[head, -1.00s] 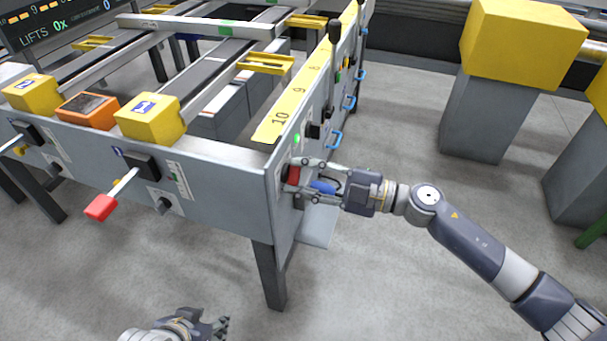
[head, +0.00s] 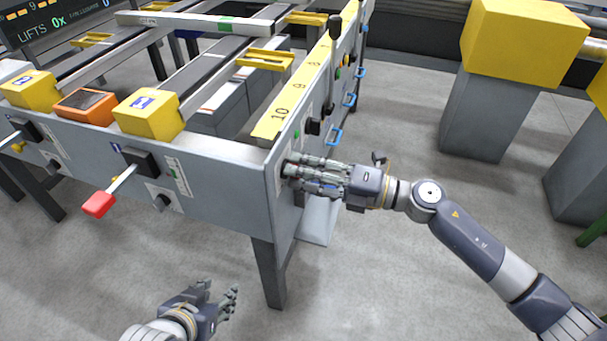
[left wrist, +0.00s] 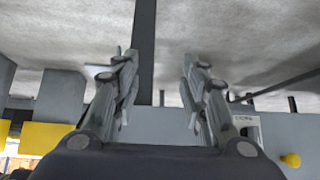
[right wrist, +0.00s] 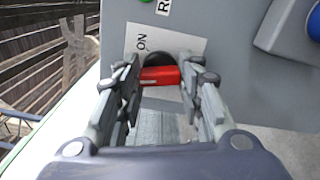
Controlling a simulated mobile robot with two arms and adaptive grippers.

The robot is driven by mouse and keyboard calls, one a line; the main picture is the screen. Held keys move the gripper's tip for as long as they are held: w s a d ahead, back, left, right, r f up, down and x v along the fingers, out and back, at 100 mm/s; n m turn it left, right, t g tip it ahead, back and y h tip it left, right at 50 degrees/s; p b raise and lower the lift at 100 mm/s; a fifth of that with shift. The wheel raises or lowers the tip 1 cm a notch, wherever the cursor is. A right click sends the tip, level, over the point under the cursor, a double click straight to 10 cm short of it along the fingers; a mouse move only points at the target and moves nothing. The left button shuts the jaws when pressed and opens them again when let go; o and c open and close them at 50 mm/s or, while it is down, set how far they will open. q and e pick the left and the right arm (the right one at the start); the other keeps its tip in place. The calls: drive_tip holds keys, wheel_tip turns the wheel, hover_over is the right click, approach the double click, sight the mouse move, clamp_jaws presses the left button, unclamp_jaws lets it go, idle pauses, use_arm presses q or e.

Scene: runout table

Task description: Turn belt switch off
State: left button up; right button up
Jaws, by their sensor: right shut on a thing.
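The belt switch (right wrist: 160,76) is a red bar handle on a round black base, seen in the right wrist view beside a white label reading "ON" (right wrist: 144,41). The bar lies roughly level in that view. My right gripper (right wrist: 158,84) is shut on the red bar, one finger at each end. In the head view my right gripper (head: 292,172) reaches the end panel of the runout table (head: 205,175) at its near corner and mostly hides the switch. My left gripper (head: 221,291) is open and empty, low in front of the table; its spread fingers show in the left wrist view (left wrist: 158,70).
A red-tipped lever (head: 99,204) sticks out of the front panel. Blue handles (head: 335,136) and a black-knobbed lever (head: 335,30) line the right side panel. A yellow block on a grey pedestal (head: 487,115) stands at right. Floor between is clear.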

use_arm(q)
drive_tip(key=w+d+r+t+h+b, duration=0.2)
drive_tip(key=w+d+r+t, duration=0.2)
drive_tip(key=w+r+t, duration=0.4)
drive_tip(key=shift+w+r+h+b, duration=0.3)
drive_tip(key=shift+r+b, duration=0.1)
drive_tip(key=shift+r, duration=1.55)
use_arm(e)
drive_tip(key=shift+f+n, duration=0.1)
drive_tip(key=shift+n, duration=2.9)
drive_tip(key=o, duration=1.1)
drive_tip(key=shift+c, duration=0.2)
drive_tip(key=v, duration=1.2)
